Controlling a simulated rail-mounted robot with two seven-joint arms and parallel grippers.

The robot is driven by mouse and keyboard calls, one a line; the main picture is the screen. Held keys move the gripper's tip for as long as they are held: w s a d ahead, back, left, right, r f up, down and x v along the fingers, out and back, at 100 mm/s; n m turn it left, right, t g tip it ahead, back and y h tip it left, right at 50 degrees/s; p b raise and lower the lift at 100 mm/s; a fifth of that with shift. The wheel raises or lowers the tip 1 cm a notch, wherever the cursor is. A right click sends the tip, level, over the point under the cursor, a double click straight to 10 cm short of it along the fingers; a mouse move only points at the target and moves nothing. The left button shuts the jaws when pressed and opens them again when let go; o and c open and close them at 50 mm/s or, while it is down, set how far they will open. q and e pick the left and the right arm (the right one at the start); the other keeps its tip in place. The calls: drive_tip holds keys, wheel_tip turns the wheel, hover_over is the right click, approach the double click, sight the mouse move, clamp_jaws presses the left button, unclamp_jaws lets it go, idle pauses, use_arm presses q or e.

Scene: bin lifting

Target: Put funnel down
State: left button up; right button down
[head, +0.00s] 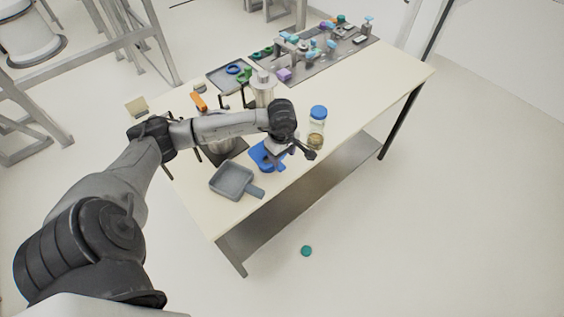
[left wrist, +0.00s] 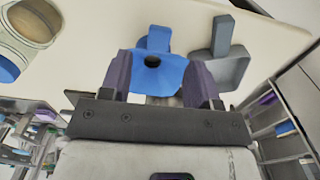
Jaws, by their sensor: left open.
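The blue funnel (head: 260,158) is on the table near its front edge, partly hidden by my left gripper (head: 276,152) in the head view. In the left wrist view the funnel (left wrist: 160,72) lies between the two fingers of the left gripper (left wrist: 157,84), with its dark hole facing the camera. The jaws are open, with the fingers at either side of the funnel. Whether a finger touches it, I cannot tell. My right gripper does not show.
A grey scoop (head: 230,180) lies left of the funnel. A jar with a blue lid (head: 317,130) stands to the right. Small tools fill a tray at the table's back (head: 310,65). A teal round item (head: 306,251) is on the floor.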

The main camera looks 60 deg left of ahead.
use_arm(q)
drive_tip(key=shift+r, duration=0.85)
drive_tip(key=d+n+t+h, duration=0.35)
drive_tip(key=d+h, duration=0.65)
drive_tip(key=d, duration=0.9)
drive_tip(key=d+r+n+t+h, duration=0.4)
drive_tip(key=d+r+n+t, duration=0.3)
drive_tip(key=r+n+t, duration=0.5)
drive_tip(key=s+a+f+n+g+y, duration=0.1)
drive_tip(key=s+a+f+n+y, duration=0.25)
drive_tip(key=n, duration=0.55)
drive_tip(key=a+f+n+y, duration=0.2)
drive_tip(key=f+n+y, duration=0.2)
drive_tip(key=n+y, duration=0.45)
drive_tip(key=s+a+f+n+g+y, duration=0.1)
drive_tip(key=a+f+n+y, duration=0.25)
drive_tip(key=n, duration=0.65)
drive_tip(key=s+d+f+n+g+h, duration=0.1)
drive_tip(key=s+d+f+n+g, duration=0.1)
drive_tip(key=s+f+g, duration=0.3)
drive_tip(key=s+d+f+n+g, duration=0.3)
drive_tip(key=s+f+n+g, duration=0.1)
drive_tip(key=s, duration=0.7)
drive_tip(key=shift+s+d+f+n+g+h, duration=0.35)
drive_tip(key=shift+n+g, duration=0.1)
drive_tip(key=shift+n, duration=0.25)
